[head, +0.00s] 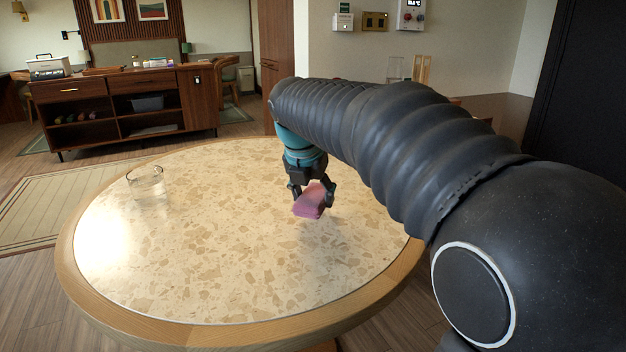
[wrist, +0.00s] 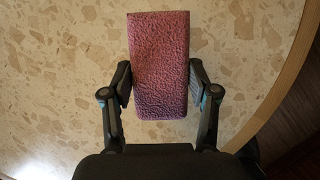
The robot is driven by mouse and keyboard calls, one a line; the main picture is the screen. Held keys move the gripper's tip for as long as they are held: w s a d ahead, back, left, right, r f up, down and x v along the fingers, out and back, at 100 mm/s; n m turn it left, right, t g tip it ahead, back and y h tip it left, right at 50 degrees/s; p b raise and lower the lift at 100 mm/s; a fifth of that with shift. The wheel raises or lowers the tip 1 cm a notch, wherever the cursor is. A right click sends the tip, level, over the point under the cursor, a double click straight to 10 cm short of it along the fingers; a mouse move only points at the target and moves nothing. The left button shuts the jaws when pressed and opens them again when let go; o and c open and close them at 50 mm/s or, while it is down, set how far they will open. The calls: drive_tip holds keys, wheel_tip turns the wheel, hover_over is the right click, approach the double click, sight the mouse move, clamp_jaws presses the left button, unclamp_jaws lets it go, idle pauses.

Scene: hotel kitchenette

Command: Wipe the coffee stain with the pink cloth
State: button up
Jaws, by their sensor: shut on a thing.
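The pink cloth (head: 309,203) is a folded, textured block. My gripper (head: 312,194) is shut on it over the round table (head: 200,290). In the wrist view the cloth (wrist: 160,62) is between the two fingers of my gripper (wrist: 160,88), which press on its long sides. I cannot tell whether the cloth touches the tabletop or is slightly above it. I cannot make out a coffee stain on the patterned stone top; part of the table is hidden behind my arm.
A clear glass (head: 146,181) stands near the table's left edge. The table has a raised-looking wooden rim (head: 66,262), also seen in the wrist view (wrist: 284,88). The middle and front of the top are clear. A wooden sideboard (head: 135,105) stands beyond.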

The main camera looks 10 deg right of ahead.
drive_tip(key=shift+r, duration=1.6)
